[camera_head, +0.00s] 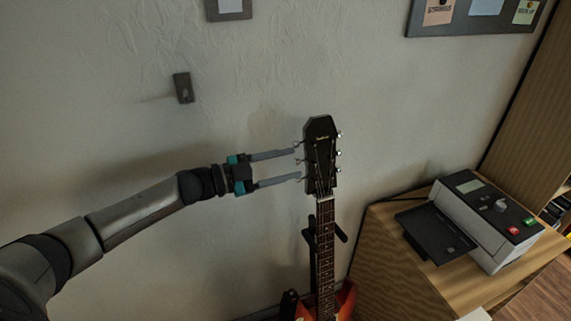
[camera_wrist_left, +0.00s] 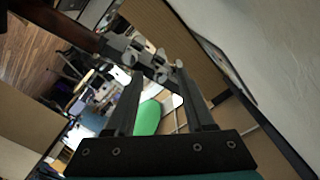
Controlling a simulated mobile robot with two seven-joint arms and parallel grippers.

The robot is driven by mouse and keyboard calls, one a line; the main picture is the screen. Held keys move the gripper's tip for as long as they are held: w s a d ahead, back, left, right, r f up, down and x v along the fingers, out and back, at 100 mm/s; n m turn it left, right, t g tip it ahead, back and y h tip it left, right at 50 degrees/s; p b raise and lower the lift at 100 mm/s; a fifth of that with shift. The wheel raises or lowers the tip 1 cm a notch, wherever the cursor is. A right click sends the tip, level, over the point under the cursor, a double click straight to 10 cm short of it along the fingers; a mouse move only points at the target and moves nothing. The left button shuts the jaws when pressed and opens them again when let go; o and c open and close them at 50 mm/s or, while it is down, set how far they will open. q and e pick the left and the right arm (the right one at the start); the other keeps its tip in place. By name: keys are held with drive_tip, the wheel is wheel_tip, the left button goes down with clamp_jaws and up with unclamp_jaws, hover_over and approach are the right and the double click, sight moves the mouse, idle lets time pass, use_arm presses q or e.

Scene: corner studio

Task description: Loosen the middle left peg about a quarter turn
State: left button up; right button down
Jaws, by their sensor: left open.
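The guitar's dark headstock (camera_head: 320,155) stands upright near the wall, with tuning pegs along both sides. The middle left peg (camera_head: 299,161) sticks out from its left edge. My left gripper (camera_head: 299,165) is open and reaches in from the left. Its two fingertips are at the left row of pegs, one above and one below the middle peg in the head view. I cannot tell whether they touch any peg. In the left wrist view, pale metal pegs (camera_wrist_left: 137,57) show close to the fingertips, which partly hide them. My right gripper is not in view.
The guitar neck (camera_head: 326,250) runs down through a dark stand (camera_head: 311,238). A wooden cabinet (camera_head: 385,265) stands to the right, with a grey machine (camera_head: 485,220) on it. The wall behind carries a small dark fixture (camera_head: 183,88). The space above the gripper is clear.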

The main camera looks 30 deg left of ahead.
use_arm(q)
clamp_jaws()
idle(0.5)
